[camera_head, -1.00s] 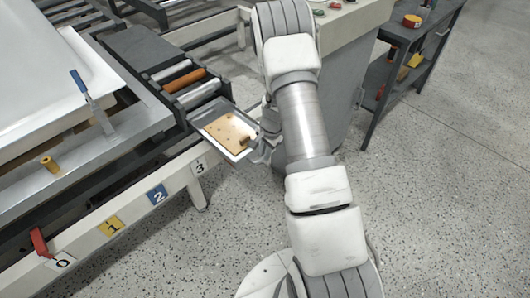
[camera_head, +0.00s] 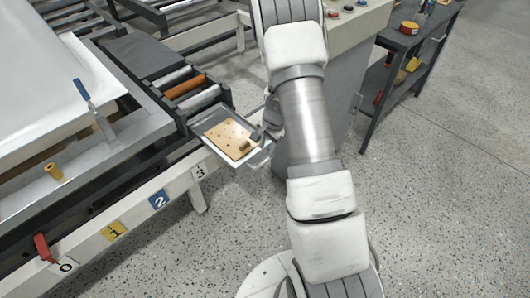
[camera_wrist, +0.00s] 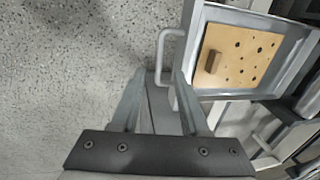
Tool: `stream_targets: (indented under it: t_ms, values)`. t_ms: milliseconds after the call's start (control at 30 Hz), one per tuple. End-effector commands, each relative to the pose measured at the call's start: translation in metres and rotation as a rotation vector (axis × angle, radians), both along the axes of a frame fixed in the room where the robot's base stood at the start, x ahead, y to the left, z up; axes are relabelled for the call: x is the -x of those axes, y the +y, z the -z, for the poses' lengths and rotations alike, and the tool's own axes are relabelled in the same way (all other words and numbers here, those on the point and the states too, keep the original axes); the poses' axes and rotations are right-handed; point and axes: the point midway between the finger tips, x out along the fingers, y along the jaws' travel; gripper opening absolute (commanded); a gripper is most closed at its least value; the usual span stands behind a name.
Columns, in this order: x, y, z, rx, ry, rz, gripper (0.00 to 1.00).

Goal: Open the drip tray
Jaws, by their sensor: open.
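The drip tray (camera_head: 203,128) is a shallow metal tray at the end of the roller conveyor, jutting out past its rollers. It holds a tan board (camera_head: 226,140) with dark holes and a small brown block. In the wrist view the tray (camera_wrist: 198,48) is at the upper right, with a grey loop handle (camera_wrist: 161,52) on its near side. My gripper (camera_wrist: 159,74) is open, its two fingertips on either side of the handle bar in that picture. Whether a finger touches the bar, I cannot tell. In the head view my gripper (camera_head: 272,118) is partly hidden by my arm.
A conveyor frame with number plates (camera_head: 158,198) and a blue-handled lever (camera_head: 88,104) runs along the left. A grey control cabinet (camera_head: 345,80) stands behind my arm. A dark workbench (camera_head: 410,40) is at upper right. Speckled floor (camera_head: 450,200) is clear at right.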

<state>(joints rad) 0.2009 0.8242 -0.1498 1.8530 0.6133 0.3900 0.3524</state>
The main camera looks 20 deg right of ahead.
Motion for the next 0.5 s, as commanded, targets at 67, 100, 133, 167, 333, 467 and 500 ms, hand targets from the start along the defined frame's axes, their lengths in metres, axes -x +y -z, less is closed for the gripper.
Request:
stream_targets:
  t_ms: [67, 100, 133, 167, 333, 467, 500]
  values:
    - [0.003, -0.001, -0.027, 0.002, -0.004, -0.001, 0.45]
    - [0.005, -0.002, -0.036, 0.001, -0.003, -0.002, 0.45]
    - [0.006, -0.002, -0.043, 0.001, -0.003, -0.002, 0.45]
    - [0.007, -0.003, -0.050, 0.001, -0.003, -0.002, 0.45]
    - [0.013, -0.005, -0.081, 0.001, -0.001, -0.002, 0.45]
    - [0.016, -0.006, -0.096, 0.001, -0.001, -0.002, 0.45]
    - [0.016, -0.006, -0.098, 0.001, 0.000, -0.001, 0.45]
